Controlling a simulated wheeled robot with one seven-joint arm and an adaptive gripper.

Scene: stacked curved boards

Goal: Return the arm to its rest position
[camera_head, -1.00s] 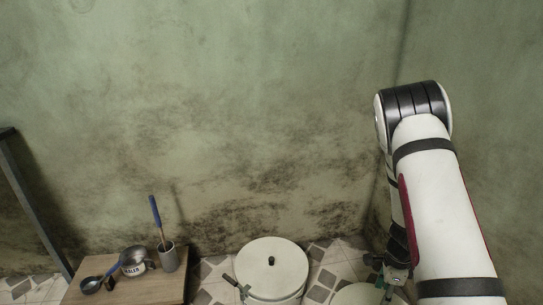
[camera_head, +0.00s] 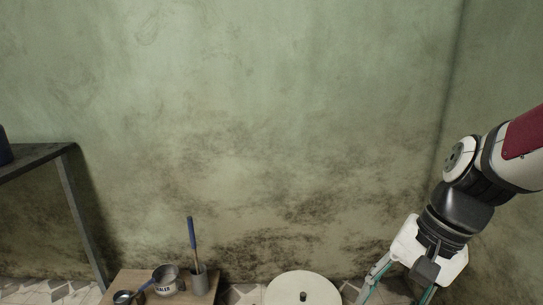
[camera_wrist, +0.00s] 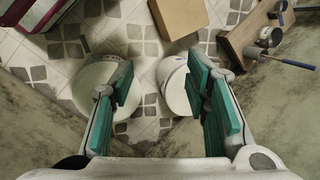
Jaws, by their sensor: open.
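My gripper (camera_head: 402,284) hangs at the lower right of the head view, pointing down, with its teal-padded fingers spread apart. In the wrist view my gripper (camera_wrist: 160,88) is open, with nothing between its pads. My arm comes in from the right edge of the head view and bends down at the wrist. Below the fingers in the wrist view, a pale round container (camera_wrist: 97,74) shows behind the left finger and a white lidded container (camera_wrist: 172,82) shows beside the right finger.
A small wooden table (camera_head: 135,279) at the lower left holds metal cups (camera_head: 165,277) and a grey holder (camera_head: 199,280) with a blue-handled tool. A dark metal table (camera_head: 40,156) stands at the left. A stained green wall (camera_head: 250,130) is behind. A cardboard box (camera_wrist: 180,15) lies on tiles.

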